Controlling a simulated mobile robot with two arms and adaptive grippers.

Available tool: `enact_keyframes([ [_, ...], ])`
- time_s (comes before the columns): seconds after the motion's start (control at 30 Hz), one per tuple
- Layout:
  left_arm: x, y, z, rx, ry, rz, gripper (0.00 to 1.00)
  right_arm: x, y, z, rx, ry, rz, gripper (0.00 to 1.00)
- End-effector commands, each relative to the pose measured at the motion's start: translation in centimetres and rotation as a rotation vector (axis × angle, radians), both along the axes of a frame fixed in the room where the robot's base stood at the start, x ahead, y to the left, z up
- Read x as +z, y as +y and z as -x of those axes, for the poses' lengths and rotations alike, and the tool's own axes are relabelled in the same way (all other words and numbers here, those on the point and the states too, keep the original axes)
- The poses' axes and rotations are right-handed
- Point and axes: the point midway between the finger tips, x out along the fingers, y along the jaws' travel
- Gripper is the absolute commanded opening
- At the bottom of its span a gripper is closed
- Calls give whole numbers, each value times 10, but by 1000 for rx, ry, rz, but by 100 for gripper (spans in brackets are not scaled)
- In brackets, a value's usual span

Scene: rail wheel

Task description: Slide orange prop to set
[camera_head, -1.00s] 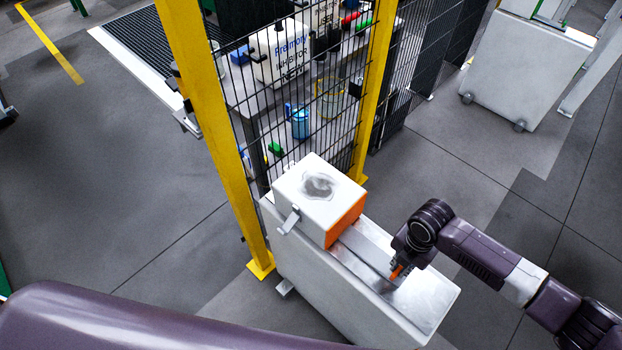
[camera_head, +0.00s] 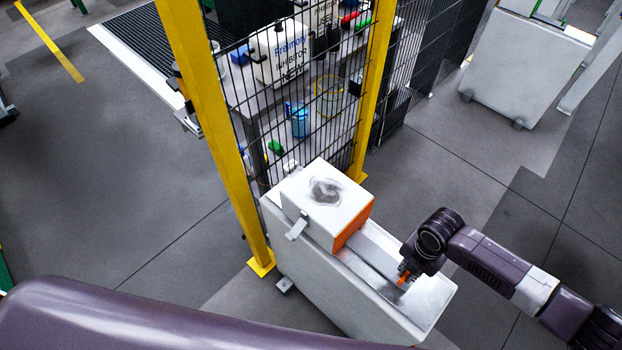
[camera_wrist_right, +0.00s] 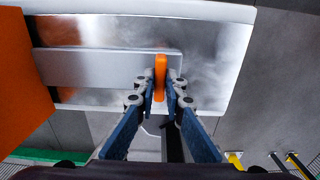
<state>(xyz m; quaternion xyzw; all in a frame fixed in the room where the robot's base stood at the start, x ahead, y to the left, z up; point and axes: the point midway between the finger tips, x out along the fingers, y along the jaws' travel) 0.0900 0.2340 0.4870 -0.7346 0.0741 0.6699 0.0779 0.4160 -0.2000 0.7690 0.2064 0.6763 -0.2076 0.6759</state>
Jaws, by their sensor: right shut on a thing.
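In the right wrist view, my right gripper (camera_wrist_right: 159,103) is shut on an upright orange tab (camera_wrist_right: 160,70) at the end of a flat grey bar (camera_wrist_right: 105,66). In the head view, my right gripper (camera_head: 403,278) is at the right part of a white cabinet's top, with a bit of the orange tab showing. The bar runs left toward a white box (camera_head: 312,205) with an orange face (camera_head: 353,223), which stands on the white cabinet (camera_head: 330,292). The orange face also fills the left edge of the wrist view (camera_wrist_right: 22,75). My left gripper is not in view.
A mesh fence with yellow posts (camera_head: 208,130) stands directly behind the cabinet. Behind it is a bench with bottles, including a blue one (camera_head: 300,122). Another white cabinet (camera_head: 525,70) stands at the back right.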

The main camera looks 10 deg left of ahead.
Motion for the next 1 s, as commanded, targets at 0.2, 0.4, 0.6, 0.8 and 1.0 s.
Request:
enact_keyframes([
  [0.2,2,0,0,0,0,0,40,0,-3,2,-1,1,1,0],
  [0.4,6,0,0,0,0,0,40,1,-10,6,-1,2,2,0],
  [0.6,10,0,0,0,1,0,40,1,-16,11,-1,2,2,0],
  [0.8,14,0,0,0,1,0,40,0,-24,16,-1,2,3,0],
  [1.0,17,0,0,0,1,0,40,1,-30,20,0,2,2,0],
])
